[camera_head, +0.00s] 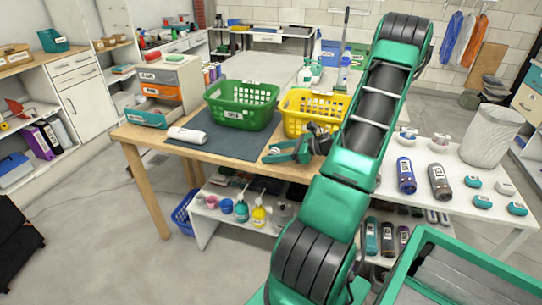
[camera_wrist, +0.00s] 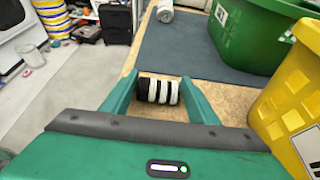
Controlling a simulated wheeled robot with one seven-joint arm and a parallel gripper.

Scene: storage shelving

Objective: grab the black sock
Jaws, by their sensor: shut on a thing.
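The black sock (camera_wrist: 152,90) is a rolled bundle with white bands. In the wrist view it lies crosswise between the two green fingers of my gripper (camera_wrist: 160,82), which are shut on it. In the head view my gripper (camera_head: 272,153) is low over the front part of the wooden table, in front of the green and yellow baskets. The sock is hard to make out there. I cannot tell whether it still touches the table.
A green basket (camera_head: 242,105) and a yellow basket (camera_head: 314,112) stand close behind my gripper. A white roll (camera_head: 187,135) lies left on the dark mat (camera_head: 215,150). The mat's middle is clear.

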